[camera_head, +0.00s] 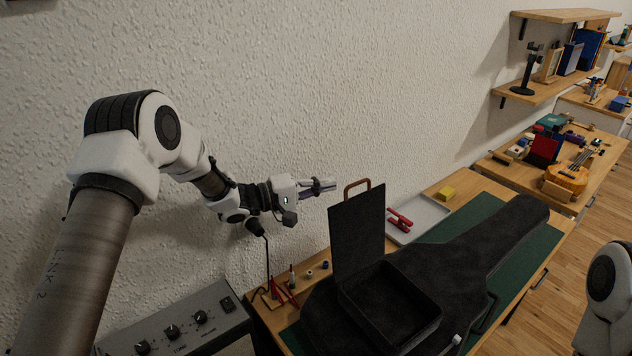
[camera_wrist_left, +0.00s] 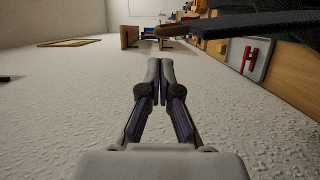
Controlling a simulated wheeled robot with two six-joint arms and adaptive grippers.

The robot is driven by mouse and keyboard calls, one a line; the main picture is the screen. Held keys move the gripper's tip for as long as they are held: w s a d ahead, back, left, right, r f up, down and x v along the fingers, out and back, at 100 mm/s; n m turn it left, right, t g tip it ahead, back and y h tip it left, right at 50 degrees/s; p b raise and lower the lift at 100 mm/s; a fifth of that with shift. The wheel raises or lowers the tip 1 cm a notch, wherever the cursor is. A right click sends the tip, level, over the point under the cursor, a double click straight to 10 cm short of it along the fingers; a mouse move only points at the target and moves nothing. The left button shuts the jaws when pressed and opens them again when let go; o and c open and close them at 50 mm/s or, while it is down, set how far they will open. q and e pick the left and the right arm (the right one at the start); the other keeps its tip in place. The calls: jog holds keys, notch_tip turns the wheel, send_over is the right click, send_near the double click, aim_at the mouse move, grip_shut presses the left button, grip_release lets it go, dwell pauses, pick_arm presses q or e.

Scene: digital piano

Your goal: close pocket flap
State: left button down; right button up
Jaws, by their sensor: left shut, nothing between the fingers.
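A dark guitar-shaped case (camera_head: 460,262) lies on the green mat of the bench. The box-shaped pocket (camera_head: 392,304) on it is open, and its black flap (camera_head: 358,232) stands upright at the pocket's back-left side. A brown handle loop (camera_head: 357,185) shows at the flap's top edge. My left gripper (camera_head: 330,184) is shut and empty, in the air left of the flap's top, near the wall. In the left wrist view its fingertips (camera_wrist_left: 160,64) are together, with a dark panel edge (camera_wrist_left: 255,22) above right. My right gripper is not in view.
Small tools (camera_head: 285,293) stand at the bench's left end. A grey amplifier (camera_head: 180,325) is at lower left. The textured wall (camera_head: 300,90) is close behind my left arm.

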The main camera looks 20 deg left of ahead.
pick_arm(q)
jog(key=shift+p+x, duration=0.65)
jog(key=shift+x, duration=2)
